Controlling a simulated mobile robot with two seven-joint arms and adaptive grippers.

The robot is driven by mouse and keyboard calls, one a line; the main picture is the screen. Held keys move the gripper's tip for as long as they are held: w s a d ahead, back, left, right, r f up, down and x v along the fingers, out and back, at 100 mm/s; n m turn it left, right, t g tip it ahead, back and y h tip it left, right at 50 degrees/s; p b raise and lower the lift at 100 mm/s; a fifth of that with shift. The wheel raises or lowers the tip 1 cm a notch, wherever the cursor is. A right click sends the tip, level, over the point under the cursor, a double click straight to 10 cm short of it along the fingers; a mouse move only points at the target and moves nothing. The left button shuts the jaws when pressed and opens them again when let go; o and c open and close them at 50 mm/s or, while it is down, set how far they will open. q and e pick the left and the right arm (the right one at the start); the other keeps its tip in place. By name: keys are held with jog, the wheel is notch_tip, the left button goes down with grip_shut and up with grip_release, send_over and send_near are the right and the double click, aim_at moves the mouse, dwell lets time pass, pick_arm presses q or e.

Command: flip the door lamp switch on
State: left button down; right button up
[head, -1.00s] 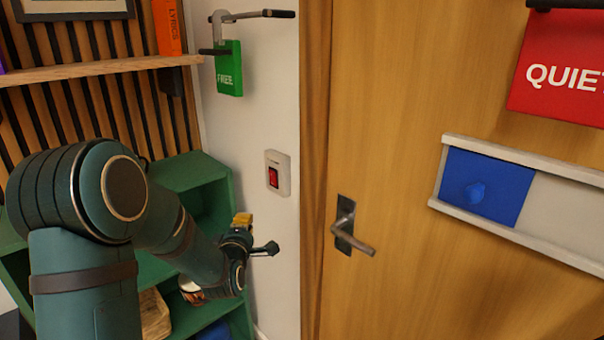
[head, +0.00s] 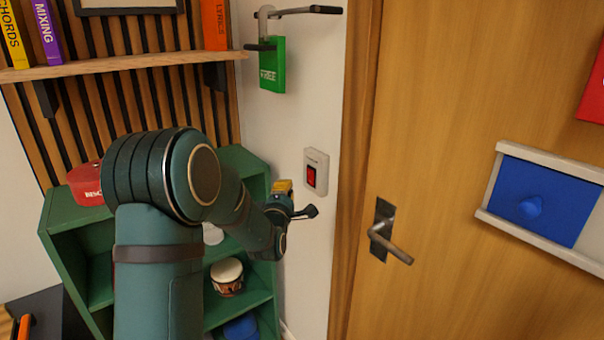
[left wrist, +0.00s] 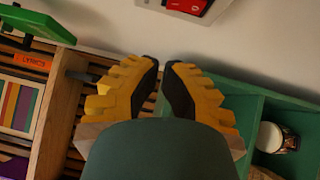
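The door lamp switch (head: 316,172) is a pale wall plate with a red rocker, on the white wall left of the door. Its lower part shows at the top edge of the left wrist view (left wrist: 187,6). I cannot tell its on or off position. My left gripper (head: 284,188) is left of and slightly below the switch in the head view, apart from it. In the left wrist view, its yellow fingers with black pads (left wrist: 162,62) are drawn together with only a narrow gap at the tips, and hold nothing. My right gripper is not in view.
The wooden door (head: 450,160) has a metal handle (head: 385,235) and a blue slider panel (head: 545,200). A green FREE sign (head: 271,65) hangs above the switch. A green shelf unit (head: 75,215) with a small drum (head: 227,277) stands below left, under a wooden shelf (head: 120,66).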

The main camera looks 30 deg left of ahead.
aim_at(310, 177)
pick_arm(q)
jog(key=w, duration=0.6)
jog(key=w+r, duration=0.1)
jog(key=w, duration=0.2)
jog(key=shift+a+p, duration=0.3)
